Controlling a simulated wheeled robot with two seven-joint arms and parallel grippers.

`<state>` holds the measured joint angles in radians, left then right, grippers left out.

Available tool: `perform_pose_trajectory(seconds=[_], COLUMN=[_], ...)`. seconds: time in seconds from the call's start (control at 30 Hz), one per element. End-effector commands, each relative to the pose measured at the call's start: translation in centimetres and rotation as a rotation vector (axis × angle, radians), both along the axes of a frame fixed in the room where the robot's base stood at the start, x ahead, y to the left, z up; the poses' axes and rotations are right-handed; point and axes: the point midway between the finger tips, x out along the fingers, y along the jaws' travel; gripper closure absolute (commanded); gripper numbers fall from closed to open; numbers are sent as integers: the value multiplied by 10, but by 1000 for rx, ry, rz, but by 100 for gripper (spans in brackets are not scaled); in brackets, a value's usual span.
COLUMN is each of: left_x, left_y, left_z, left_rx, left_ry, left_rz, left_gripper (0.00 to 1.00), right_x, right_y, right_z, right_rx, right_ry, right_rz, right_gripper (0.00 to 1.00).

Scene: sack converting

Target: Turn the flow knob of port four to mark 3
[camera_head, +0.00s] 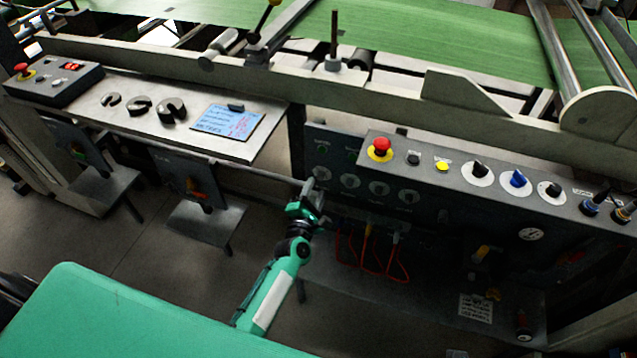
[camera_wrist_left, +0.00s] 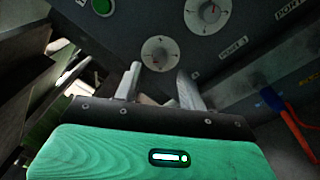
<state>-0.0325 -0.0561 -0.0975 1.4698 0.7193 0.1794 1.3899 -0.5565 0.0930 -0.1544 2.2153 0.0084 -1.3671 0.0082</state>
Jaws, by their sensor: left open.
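My left gripper (camera_head: 309,186) is at the row's left end, open and empty. In the left wrist view its two pale fingers (camera_wrist_left: 160,84) point at a white dial with a knob (camera_wrist_left: 157,54), which lies just beyond the fingertips; no contact shows. A second dial (camera_wrist_left: 208,16) is up and right of it. The port labels are too small or cut off to tell which is port four. My right gripper is not in view.
A control box (camera_head: 480,175) with a red stop button (camera_head: 381,147) and selector knobs is right of the knobs. Red hoses (camera_head: 372,255) hang below. A shelf (camera_head: 190,130) with a blue note (camera_head: 226,121) is at left. A green button (camera_wrist_left: 103,6) shows in the wrist view.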

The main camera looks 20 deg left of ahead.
Motion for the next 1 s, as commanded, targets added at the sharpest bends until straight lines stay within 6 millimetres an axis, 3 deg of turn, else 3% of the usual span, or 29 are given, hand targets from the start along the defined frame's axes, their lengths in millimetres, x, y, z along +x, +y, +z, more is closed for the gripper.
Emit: perform_pose_trajectory(seconds=[0.23,0.67,0.87,1.0], left_x=[31,38,38,38], left_y=[0,0,0,0], left_z=[0,0,0,0], left_rx=[1,1,1,2], left_ry=[-1,1,1,1], left_rz=[-1,-1,-1,-1], left_gripper=[59,59,98,100], right_x=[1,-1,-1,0], right_y=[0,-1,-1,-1], right_z=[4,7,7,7], right_rx=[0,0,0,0], right_ry=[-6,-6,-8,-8], right_rz=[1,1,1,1], right_gripper=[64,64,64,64])
